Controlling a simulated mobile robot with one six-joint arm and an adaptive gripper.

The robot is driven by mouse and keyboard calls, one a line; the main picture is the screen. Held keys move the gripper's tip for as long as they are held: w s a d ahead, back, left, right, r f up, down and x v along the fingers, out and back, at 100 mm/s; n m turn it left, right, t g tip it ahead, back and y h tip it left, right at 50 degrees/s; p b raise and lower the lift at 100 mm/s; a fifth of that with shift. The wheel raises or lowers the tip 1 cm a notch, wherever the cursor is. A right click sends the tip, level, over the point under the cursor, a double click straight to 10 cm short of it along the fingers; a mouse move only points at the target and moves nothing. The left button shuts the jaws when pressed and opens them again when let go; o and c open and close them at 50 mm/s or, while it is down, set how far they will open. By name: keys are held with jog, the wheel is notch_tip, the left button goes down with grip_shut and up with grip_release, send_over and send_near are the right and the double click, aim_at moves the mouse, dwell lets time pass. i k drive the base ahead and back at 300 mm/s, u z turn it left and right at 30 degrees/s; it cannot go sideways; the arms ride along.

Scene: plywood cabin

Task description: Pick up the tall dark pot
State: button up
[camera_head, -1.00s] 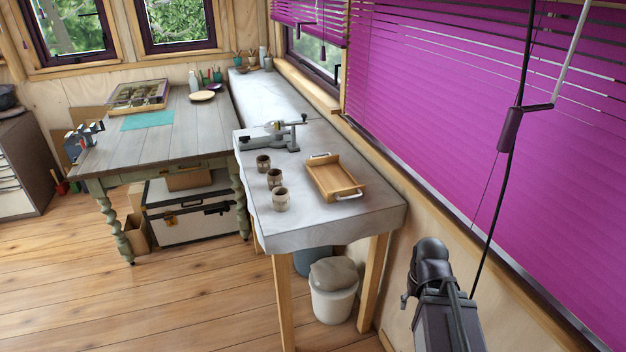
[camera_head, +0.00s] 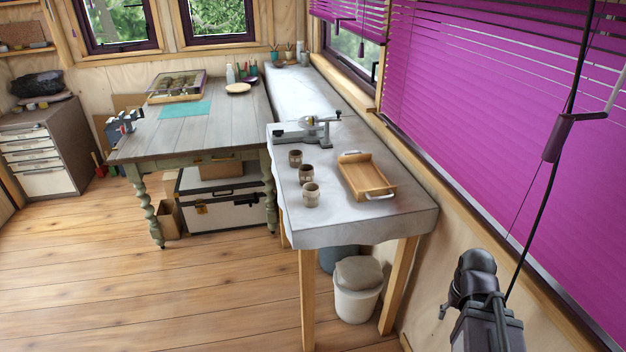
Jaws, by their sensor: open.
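Three small brown-grey pots stand upright in a row on the grey-topped bench: a far one (camera_head: 295,158), a middle one (camera_head: 306,173) and a near one (camera_head: 311,194). The far and middle ones look darker; the near one looks paler. They are too small in view to tell surely which is the tall dark pot. A grey pot (camera_head: 304,59) also stands at the bench's far end by the window. Part of my arm shows at the lower right, well apart from the pots. My gripper's fingers are not visible.
The bench (camera_head: 360,222) has bare room in front. The floor (camera_head: 220,290) at left is clear.

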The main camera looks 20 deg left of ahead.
aim_at(306, 173)
jog(key=u, duration=0.3)
jog(key=i, duration=0.5)
jog(key=u, duration=0.7)
